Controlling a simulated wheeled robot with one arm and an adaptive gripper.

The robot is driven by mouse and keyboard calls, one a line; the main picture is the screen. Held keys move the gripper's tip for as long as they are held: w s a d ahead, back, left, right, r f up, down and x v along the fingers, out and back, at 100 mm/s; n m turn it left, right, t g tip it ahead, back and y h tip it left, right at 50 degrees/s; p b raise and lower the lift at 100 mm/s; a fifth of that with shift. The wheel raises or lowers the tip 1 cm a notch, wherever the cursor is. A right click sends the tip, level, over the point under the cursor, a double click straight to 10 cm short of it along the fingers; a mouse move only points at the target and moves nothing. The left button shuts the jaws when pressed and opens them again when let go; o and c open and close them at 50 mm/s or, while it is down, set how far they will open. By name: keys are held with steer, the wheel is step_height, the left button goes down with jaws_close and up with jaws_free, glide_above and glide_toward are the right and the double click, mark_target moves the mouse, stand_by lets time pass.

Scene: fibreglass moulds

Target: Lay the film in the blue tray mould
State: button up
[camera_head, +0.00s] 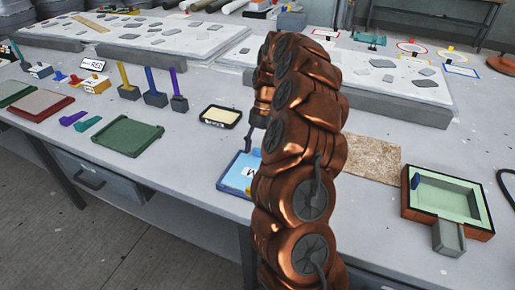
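A blue-edged tray (233,178) with a light blue inside lies near the table's front edge. My arm covers its right part, and a white patch with a dark mark shows on it. I take it to be the blue tray mould. A small dark part, perhaps of my gripper (257,118), shows at the arm's left side above this tray. I cannot make out a film with certainty.
A black-rimmed tray (221,116) with a pale yellow inside stands behind the blue one. A green tray (122,136) lies left. A brown box with a green inside (447,198) and a speckled board (371,158) lie right. Upright-handled tools (154,92) stand back left.

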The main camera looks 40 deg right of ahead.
steer(key=shift+r, duration=0.15)
steer(key=shift+v, duration=3.6)
